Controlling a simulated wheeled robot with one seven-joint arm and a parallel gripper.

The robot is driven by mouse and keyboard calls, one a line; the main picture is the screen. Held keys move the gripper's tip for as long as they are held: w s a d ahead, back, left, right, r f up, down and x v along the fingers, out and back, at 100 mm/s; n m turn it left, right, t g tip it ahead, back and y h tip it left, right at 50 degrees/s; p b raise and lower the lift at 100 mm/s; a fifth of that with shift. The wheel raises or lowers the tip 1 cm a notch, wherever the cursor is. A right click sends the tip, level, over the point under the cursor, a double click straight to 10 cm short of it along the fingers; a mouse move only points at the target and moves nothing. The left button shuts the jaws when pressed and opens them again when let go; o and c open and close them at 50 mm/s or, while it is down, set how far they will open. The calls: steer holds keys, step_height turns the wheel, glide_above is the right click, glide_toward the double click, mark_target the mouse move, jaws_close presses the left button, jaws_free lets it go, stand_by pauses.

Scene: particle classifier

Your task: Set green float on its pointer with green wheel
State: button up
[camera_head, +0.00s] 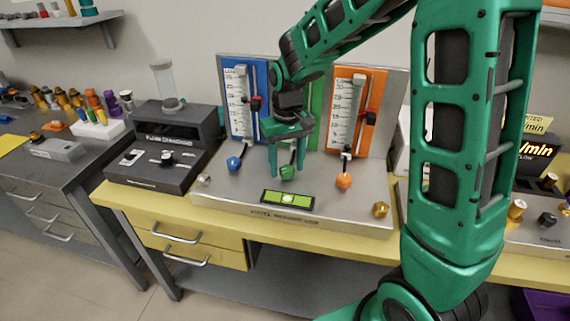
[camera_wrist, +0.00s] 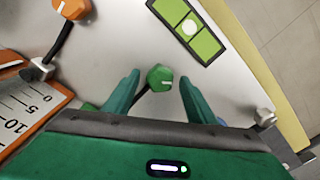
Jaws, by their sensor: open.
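The green wheel (camera_wrist: 160,78) is a small faceted knob on a thin dark stem; in the wrist view it lies between my fingers with gaps on both sides. My gripper (camera_wrist: 155,92) is open around the wheel and not visibly touching it. In the head view my gripper (camera_head: 289,165) points down over the green wheel (camera_head: 288,172), in front of the green panel (camera_head: 316,105). My arm and gripper hide most of that panel, so the green float and its pointer cannot be seen.
A blue panel (camera_head: 233,75) with a blue wheel (camera_head: 234,163) stands left, and an orange panel (camera_head: 372,80) with an orange wheel (camera_head: 344,181) stands right. A green level (camera_head: 287,199) lies in front on the metal base. A dark device (camera_head: 165,140) stands farther left.

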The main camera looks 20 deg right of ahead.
mark_target(287, 167)
steer(key=c, duration=1)
steer(key=shift+c, duration=0.2)
steer(key=shift+n, duration=0.3)
steer(key=o, duration=1)
steer(key=shift+o, duration=0.2)
steer(key=shift+r, duration=0.1)
step_height(287, 167, up, 11)
steer(key=shift+f, duration=0.2)
